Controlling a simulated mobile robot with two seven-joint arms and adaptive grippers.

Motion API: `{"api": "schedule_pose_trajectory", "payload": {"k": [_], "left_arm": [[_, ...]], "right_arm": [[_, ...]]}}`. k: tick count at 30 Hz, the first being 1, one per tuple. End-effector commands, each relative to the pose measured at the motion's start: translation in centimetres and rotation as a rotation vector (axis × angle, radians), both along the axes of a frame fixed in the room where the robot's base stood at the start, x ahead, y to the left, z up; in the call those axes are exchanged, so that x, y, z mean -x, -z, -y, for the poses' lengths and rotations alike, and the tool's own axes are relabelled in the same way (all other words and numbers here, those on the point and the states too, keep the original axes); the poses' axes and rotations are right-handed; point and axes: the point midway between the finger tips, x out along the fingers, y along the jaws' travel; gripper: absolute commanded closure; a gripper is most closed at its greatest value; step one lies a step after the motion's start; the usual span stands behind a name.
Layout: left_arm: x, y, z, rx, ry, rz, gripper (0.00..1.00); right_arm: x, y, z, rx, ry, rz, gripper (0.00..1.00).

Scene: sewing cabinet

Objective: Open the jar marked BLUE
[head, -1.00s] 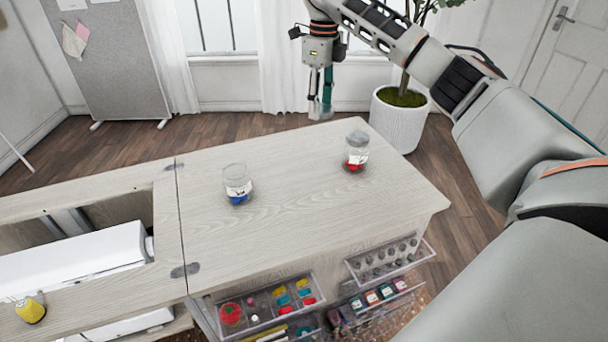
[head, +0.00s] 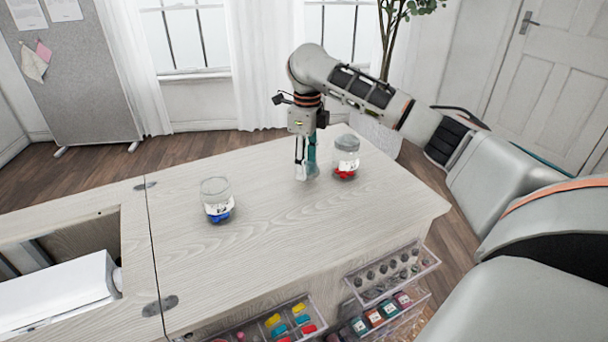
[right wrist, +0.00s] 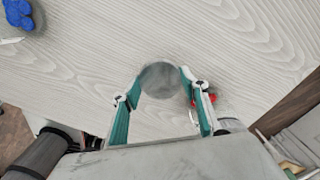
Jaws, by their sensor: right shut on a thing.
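The jar with blue contents (head: 217,203) stands upright on the left part of the cabinet top. It is clear glass with a white label too small to read, and its top looks uncovered. A similar jar with red contents (head: 346,160) stands towards the back right. My right gripper (head: 306,174) is low over the top, just left of the red jar and well right of the blue one. In the right wrist view its teal fingers (right wrist: 160,82) are shut on a round grey lid (right wrist: 160,79). My left gripper is not in view.
The pale wooden cabinet top (head: 270,240) is clear between the jars and at the front. Open clear drawers (head: 395,275) with bobbins and small bottles stick out at the front right. A white machine (head: 65,290) lies in the recess at left.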

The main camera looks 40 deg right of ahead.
Motion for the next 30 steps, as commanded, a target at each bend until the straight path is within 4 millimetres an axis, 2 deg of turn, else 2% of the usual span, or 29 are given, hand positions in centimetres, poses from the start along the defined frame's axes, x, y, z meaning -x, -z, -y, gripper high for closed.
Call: {"api": "schedule_pose_trajectory", "payload": {"k": [1, 5, 10, 18, 19, 20, 30], "left_arm": [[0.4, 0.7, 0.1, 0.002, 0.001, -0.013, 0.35], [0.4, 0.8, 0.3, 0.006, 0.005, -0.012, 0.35], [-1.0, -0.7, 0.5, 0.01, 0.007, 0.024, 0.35], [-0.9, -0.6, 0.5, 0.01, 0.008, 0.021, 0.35], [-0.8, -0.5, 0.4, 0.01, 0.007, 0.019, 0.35], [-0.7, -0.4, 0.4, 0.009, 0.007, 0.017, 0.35], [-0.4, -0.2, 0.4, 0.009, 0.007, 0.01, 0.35]], "right_arm": [[0.1, 1.8, 0.0, 0.0, 0.0, -0.013, 0.82], [0.2, 3.8, 0.0, 0.001, -0.001, -0.015, 0.82], [0.1, 3.5, 0.0, 0.0, 0.0, -0.005, 0.86], [0.1, 3.7, 0.0, 0.0, -0.001, -0.006, 0.86], [0.1, 3.7, 0.0, 0.0, -0.001, -0.005, 0.48], [0.1, 3.7, 0.0, 0.0, -0.001, -0.005, 0.4], [0.1, 3.6, 0.0, 0.0, -0.001, -0.005, 0.39]]}}
